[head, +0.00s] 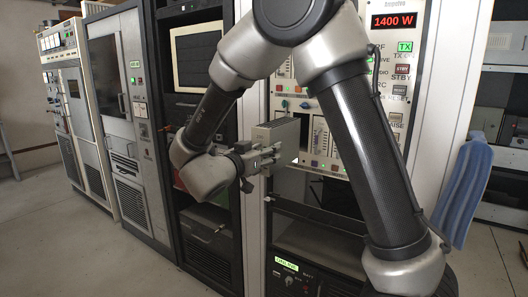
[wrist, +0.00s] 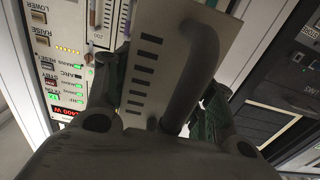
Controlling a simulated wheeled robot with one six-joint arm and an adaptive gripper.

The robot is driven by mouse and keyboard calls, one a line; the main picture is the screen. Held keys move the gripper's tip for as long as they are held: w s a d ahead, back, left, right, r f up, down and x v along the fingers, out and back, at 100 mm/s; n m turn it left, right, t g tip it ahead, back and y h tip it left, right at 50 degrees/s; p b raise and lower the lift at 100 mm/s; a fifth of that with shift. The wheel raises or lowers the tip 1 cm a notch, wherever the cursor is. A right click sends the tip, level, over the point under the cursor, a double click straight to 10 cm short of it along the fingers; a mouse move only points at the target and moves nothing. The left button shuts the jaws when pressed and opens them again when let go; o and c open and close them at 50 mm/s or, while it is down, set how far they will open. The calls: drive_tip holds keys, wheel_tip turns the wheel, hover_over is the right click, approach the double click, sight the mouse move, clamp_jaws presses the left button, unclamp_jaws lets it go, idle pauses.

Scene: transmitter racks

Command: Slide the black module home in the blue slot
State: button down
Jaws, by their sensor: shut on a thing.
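My gripper (head: 268,157) is shut on a box-like module (head: 276,132) in front of the rack's panel. In the head view the module's side looks grey. In the wrist view the module (wrist: 150,62) shows a pale grey face with a row of dark vent slits and a dark bar handle (wrist: 196,75), with my fingers on both sides. Small coloured marks show on the panel, but I cannot tell which slot is blue. The module's far end is hidden, so I cannot tell whether it enters a slot.
The rack panel (head: 388,75) carries lit buttons and a red 1400 W display (head: 394,21). A dark lower bay (head: 318,238) lies below. A blue cloth-like thing (head: 465,190) hangs at right. More cabinets (head: 122,110) stand at left. Open floor (head: 60,245) lies at lower left.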

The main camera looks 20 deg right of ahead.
sight(293, 136)
drive_tip(key=shift+x, duration=2.65)
drive_tip(key=shift+x, duration=6.15)
